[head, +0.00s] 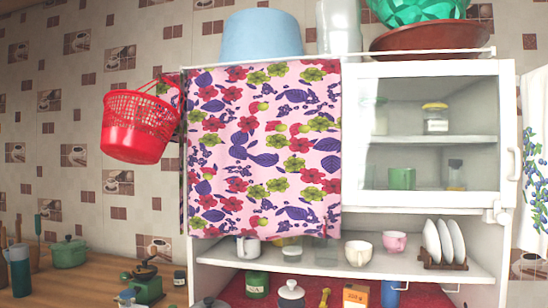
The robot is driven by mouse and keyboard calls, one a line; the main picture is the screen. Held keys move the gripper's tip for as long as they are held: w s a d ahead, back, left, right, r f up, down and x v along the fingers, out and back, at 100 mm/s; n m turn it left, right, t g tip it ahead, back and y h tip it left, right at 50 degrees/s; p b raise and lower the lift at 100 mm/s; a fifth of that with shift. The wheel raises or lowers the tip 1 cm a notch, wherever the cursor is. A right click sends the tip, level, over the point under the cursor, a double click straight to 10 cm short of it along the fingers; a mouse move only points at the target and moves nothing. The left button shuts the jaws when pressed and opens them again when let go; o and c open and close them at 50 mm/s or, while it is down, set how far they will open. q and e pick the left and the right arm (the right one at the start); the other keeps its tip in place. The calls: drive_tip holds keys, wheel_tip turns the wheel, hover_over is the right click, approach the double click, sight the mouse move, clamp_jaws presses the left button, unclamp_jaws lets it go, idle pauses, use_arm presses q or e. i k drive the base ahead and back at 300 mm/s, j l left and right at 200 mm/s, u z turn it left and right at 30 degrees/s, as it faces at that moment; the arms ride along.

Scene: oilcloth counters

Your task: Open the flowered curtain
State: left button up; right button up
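The flowered curtain (262,150) hangs over the left half of a white wall cabinet (265,236) in the head view. It is pink with red, green and purple flowers and leaves. It hangs from the top edge and covers that side of the upper compartment, so what is behind it is hidden. Neither of my grippers shows in the head view.
A red basket (146,125) hangs at the cabinet's left side. The right half has a closed glass door (430,135) with a handle. Cups and plates (445,242) stand on the open shelf below. A blue tub (261,35) and bowls sit on top.

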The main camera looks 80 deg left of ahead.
sight(265, 139)
drive_tip(key=u, duration=2.8)
